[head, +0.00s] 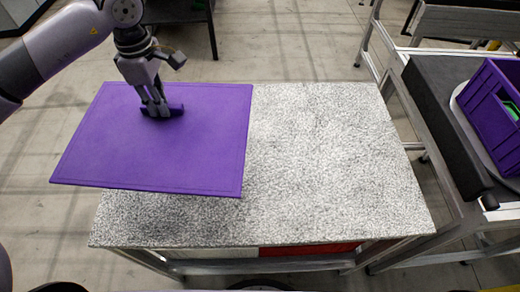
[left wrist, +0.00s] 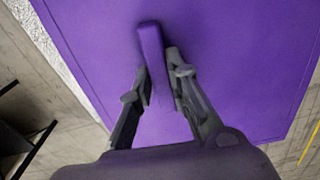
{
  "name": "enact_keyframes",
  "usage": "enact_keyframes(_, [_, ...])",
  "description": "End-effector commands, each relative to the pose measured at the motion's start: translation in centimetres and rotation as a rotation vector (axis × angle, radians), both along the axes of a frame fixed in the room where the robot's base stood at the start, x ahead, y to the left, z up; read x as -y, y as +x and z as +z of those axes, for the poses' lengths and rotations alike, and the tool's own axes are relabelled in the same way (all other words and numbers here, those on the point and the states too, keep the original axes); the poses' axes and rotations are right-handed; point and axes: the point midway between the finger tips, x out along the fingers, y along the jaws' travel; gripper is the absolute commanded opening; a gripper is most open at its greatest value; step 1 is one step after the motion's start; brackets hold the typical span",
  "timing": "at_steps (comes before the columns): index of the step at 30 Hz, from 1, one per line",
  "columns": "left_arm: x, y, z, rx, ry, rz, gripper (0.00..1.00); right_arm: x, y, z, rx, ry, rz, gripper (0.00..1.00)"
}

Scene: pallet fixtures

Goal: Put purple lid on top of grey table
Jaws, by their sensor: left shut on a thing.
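The purple lid (head: 160,155) is a flat rectangular panel with a raised handle (left wrist: 153,60). In the head view it covers the left part of the grey table (head: 320,150) and sticks out past the table's left side. My left gripper (head: 161,108) is shut on the lid's handle from above. The left wrist view shows its fingers (left wrist: 158,85) on either side of the handle. I cannot tell whether the lid touches the tabletop or hangs just above it. My right gripper is not in view.
The right part of the grey tabletop is bare. To the right, a metal-framed cart (head: 432,165) with a black padded edge carries a purple crate (head: 490,120) with something green in it. A dark stand (head: 185,12) is behind on the concrete floor.

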Motion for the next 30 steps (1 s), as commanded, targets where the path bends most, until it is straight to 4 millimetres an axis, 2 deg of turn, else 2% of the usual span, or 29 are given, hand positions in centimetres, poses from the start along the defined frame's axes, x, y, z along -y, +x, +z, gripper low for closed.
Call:
enact_keyframes(1, [-0.1,0.4,0.7,0.004,0.001,0.041,0.0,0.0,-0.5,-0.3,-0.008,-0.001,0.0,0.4])
enact_keyframes(5, [-0.1,0.6,1.6,0.0,0.0,0.097,0.0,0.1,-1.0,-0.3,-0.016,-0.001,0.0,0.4])
enact_keyframes(8, [-0.1,0.6,1.6,-0.001,0.001,0.103,0.0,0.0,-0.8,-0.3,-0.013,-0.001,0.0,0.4])
enact_keyframes(11, [-0.1,0.6,0.7,-0.004,0.001,0.102,0.0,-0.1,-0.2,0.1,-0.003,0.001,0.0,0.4])
enact_keyframes(16, [-0.2,0.5,-3.2,-0.007,0.003,0.102,0.0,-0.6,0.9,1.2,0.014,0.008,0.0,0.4])
enact_keyframes(24, [-0.2,0.5,-10.2,-0.006,0.002,0.1,0.0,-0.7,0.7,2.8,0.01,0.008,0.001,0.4])
enact_keyframes(30, [-0.2,0.6,-13.5,-0.001,0.001,0.101,0.0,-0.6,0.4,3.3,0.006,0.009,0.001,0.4])
